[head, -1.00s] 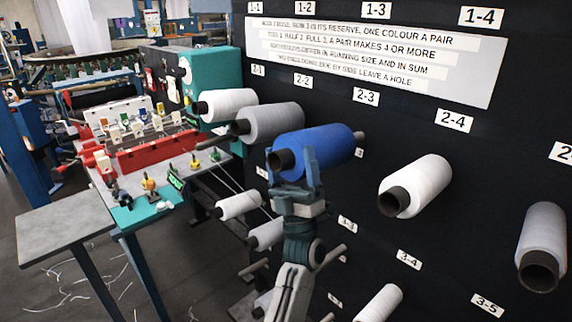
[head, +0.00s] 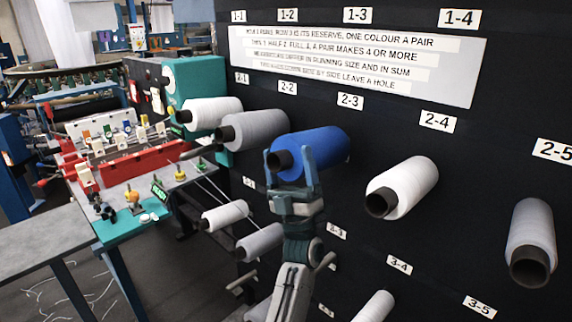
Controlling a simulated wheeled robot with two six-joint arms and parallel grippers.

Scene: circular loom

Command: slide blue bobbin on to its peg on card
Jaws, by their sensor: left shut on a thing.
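The blue bobbin (head: 318,148) is in the middle of the head view, below the label 2-3 (head: 350,101) on the black card (head: 420,130). Its dark core end faces me and its far end points to the card. My left gripper (head: 291,166) is shut on the bobbin's near end, with one finger on each side. The bobbin's peg is hidden behind it, so I cannot tell how far the bobbin is on it. My right gripper is not in view.
A grey bobbin (head: 254,130) sits close on the left and a white bobbin (head: 402,187) on the right. Lower bobbins (head: 259,242) stand near my left arm. A grey table (head: 40,247) is at left.

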